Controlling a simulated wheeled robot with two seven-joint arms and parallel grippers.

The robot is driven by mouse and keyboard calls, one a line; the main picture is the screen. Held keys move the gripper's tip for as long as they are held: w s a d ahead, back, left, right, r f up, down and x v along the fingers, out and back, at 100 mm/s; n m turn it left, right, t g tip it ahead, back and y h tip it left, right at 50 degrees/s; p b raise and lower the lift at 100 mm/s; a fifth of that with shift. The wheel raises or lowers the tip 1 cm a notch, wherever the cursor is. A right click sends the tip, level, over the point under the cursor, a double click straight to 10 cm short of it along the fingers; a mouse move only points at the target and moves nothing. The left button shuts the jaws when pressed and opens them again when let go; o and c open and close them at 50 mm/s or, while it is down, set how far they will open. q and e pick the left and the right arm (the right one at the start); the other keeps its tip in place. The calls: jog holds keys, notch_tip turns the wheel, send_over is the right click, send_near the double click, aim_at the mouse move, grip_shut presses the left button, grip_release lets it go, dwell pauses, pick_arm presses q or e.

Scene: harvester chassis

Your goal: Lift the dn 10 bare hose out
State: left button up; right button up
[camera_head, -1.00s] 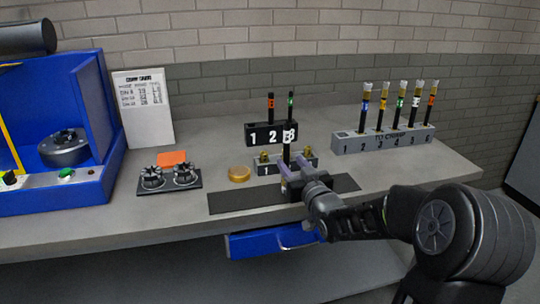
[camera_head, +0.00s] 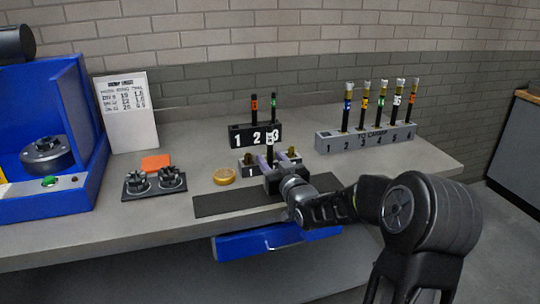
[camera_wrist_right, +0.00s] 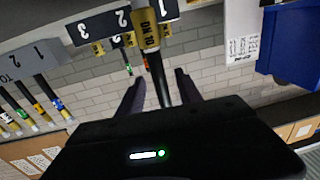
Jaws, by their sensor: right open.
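The DN 10 bare hose (camera_head: 269,150) is a black upright tube with a white band near its top. It stands at the small grey numbered block (camera_head: 250,171) near the middle of the bench. My right gripper (camera_head: 272,159) is open at the hose, with one finger on each side. The right wrist view is upside down. There the black hose (camera_wrist_right: 160,85) runs between the open fingertips (camera_wrist_right: 160,78), with gaps beside it, and a gold part reads DN 10. The hose's lower end is hidden by the gripper. My left gripper is out of view.
Behind stands a black block (camera_head: 240,137) marked 1, 2, 3 with orange- and green-banded hoses. A grey rack (camera_head: 330,143) with several hoses is at back right. A gold ring (camera_head: 224,176) and black fixtures (camera_head: 153,183) lie left. A dark mat (camera_head: 215,203) is in front.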

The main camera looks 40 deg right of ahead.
jog(key=x, duration=0.3)
jog(key=shift+w+p, duration=0.4)
jog(key=shift+c, duration=0.3)
grip_shut()
dwell(0.4)
